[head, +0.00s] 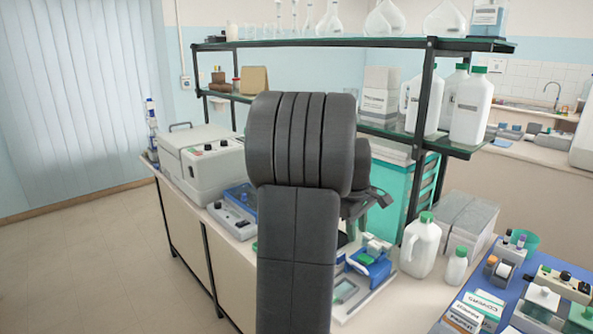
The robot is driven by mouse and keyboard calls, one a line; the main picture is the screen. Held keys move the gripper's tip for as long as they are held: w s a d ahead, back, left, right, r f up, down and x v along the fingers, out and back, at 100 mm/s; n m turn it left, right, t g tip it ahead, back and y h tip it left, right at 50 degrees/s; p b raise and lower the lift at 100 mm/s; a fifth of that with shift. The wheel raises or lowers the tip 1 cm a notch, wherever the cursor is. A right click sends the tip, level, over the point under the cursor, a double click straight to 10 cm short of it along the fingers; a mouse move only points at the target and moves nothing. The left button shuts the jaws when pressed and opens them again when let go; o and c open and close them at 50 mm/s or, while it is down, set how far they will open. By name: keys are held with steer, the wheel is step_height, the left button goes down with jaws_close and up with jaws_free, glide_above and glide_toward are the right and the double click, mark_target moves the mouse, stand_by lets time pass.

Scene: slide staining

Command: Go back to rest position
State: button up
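My dark grey arm fills the middle of the head view and stands in front of the bench. A dark part at its right side, which looks like my gripper (376,200), shows only in part behind the thick arm link. Its fingertips are not clear, and I cannot tell whether it is open or holds anything. It appears above the bench, in front of the teal-sided box (392,190) under the shelf. What lies directly behind the arm is hidden.
The bench holds a beige instrument (200,160), a blue device (240,197), a white jug (420,246) and a small bottle (456,267). A shelf rack (433,95) with glassware and bottles stands over it. A blue mat (508,287) lies right. The left floor (90,260) is clear.

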mark_target(357, 264)
steer(key=f, duration=0.3)
steer(key=d+f, duration=0.1)
steer(key=f, duration=0.3)
steer(key=w+f+p, duration=0.1)
steer(key=f, duration=0.3)
steer(key=shift+w+d, duration=0.1)
steer(key=shift+d, duration=0.15)
steer(key=shift+s+a+r, duration=0.15)
steer(key=shift+s+a, duration=0.05)
steer(key=shift+a, duration=0.1)
steer(key=shift+d, duration=0.1)
